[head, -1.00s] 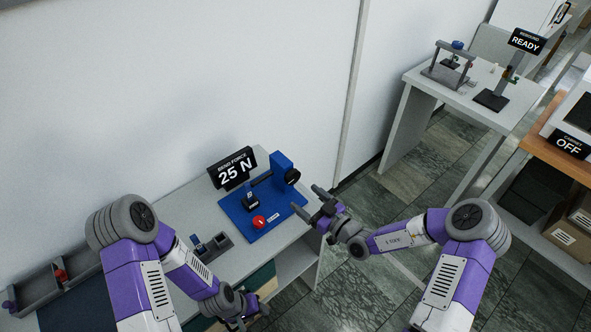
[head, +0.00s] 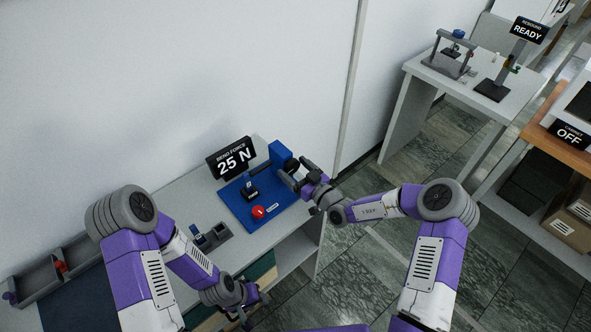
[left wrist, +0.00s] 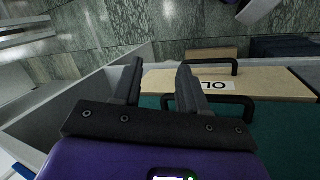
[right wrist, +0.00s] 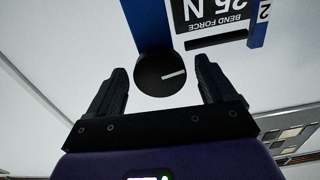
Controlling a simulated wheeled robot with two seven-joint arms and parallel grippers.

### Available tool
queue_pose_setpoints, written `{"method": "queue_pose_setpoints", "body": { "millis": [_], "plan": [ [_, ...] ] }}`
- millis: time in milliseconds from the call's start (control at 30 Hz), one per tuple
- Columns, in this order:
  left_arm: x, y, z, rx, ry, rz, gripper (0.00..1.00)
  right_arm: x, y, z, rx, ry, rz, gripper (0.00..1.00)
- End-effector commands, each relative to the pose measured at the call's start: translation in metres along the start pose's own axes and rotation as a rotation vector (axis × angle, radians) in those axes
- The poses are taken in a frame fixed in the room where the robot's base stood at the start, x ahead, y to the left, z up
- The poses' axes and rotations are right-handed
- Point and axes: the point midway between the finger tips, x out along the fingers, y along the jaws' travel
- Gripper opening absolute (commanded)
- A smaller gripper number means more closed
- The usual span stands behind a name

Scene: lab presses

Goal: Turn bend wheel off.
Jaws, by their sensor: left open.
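The bend wheel (right wrist: 160,74) is a black round knob with a white line, on the end of a blue block (head: 280,154). In the right wrist view it sits between the fingertips of my right gripper (right wrist: 160,68), which is open; I see gaps on both sides. In the head view my right gripper (head: 291,176) is at the block's right side and hides the wheel. The bend force display (head: 232,158) reads 25 N. My left gripper (head: 256,306) is open and empty, low beside the table front; it also shows in the left wrist view (left wrist: 160,66).
The blue base (head: 235,212) carries a red button (head: 258,212) and a small black fixture. A grey holder (head: 212,237) stands left of it, and a grey tray (head: 40,285) lies far left. Drawers with black handles (left wrist: 225,100) are near my left gripper. A wall stands behind.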

Motion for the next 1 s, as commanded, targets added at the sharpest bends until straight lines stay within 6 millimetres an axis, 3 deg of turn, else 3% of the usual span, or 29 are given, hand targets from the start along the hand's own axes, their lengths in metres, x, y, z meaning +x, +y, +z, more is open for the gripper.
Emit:
{"method": "queue_pose_setpoints", "body": {
  "millis": [33, 367, 667, 1000],
  "plan": [
    [0.0, 0.0, 0.0, 0.0, 0.0, 0.0, 0.43, 0.0, 0.0, 0.0, 0.0, 0.0, 0.0, 0.76],
    [0.0, 0.0, 0.0, 0.0, 0.0, 0.0, 0.43, 0.0, 0.0, 0.0, 0.0, 0.0, -0.001, 0.28],
    [-0.005, 0.002, 0.0, 0.0, 0.0, 0.0, 0.43, 0.0, 0.0, -0.001, -0.042, 0.0, 0.0, 0.28],
    [-0.025, 0.01, 0.001, 0.0, 0.0, 0.0, 0.43, 0.0, 0.0, -0.003, -0.269, 0.0, 0.001, 0.28]
  ]
}}
